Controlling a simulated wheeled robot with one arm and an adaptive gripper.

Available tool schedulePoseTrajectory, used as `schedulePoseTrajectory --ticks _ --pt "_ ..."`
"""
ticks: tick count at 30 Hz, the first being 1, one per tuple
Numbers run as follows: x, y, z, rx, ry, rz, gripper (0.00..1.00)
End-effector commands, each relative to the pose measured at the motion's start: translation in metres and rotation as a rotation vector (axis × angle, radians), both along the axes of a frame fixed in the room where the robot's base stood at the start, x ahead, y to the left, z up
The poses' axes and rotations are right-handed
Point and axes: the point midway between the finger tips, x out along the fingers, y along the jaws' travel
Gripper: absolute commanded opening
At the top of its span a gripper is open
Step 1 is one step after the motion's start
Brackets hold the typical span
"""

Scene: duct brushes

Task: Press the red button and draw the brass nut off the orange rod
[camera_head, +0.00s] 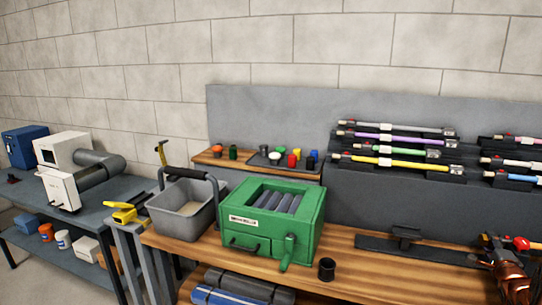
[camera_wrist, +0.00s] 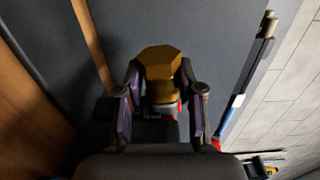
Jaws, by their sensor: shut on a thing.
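A brass hex nut (camera_wrist: 160,62) sits between the two fingers of my gripper (camera_wrist: 160,82) in the wrist view, and the fingers are shut on it. A paler collar and a bit of red show just below the nut. I cannot make out the orange rod, nor whether the nut is still around it. In the head view my gripper (camera_head: 497,262) is at the bottom right edge, partly cut off, beside a red rounded piece (camera_head: 521,243). I cannot tell whether that piece is the red button.
Several coloured rods, including a yellow one (camera_head: 385,162), lie in dark holders along the grey back panel. The bench front is mostly clear right of the cup.

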Motion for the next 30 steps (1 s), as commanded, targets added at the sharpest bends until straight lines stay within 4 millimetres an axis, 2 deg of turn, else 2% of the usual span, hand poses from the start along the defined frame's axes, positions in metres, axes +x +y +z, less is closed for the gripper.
schedulePoseTrajectory --ticks 30 --pt "0.011 0.030 0.000 0.000 0.000 0.001 0.00"
